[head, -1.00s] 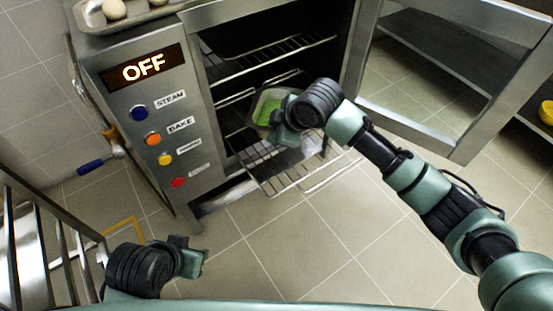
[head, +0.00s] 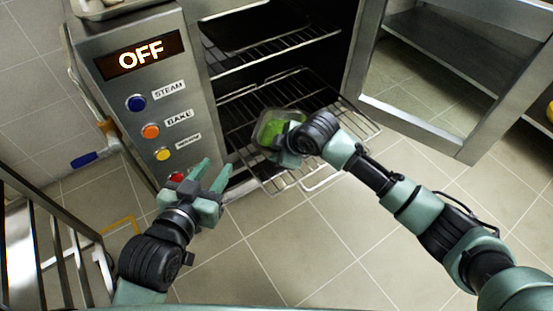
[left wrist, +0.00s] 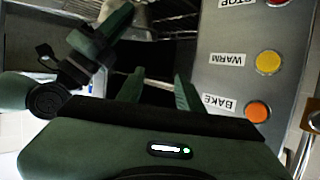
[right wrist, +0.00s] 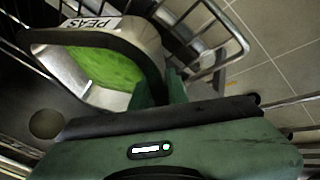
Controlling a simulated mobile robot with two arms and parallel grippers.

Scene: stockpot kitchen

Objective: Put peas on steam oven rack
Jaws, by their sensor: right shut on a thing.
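My right gripper (head: 282,148) is shut on the near wall of the container, at the oven's opening. The steam oven rack (head: 300,180) is a wire rack that sticks out below and around the container. I cannot tell whether the container touches it. My left gripper (head: 214,172) is open and empty in front of the oven's button panel, near the red button. Its two fingers stand apart in the left wrist view (left wrist: 158,90).
The oven's display (head: 140,54) reads OFF. Blue (head: 136,103), orange and yellow buttons run down the panel. An upper wire rack (head: 270,55) holds a dark tray. The oven door (head: 420,125) stands open at the right. A metal railing (head: 45,240) is at the lower left.

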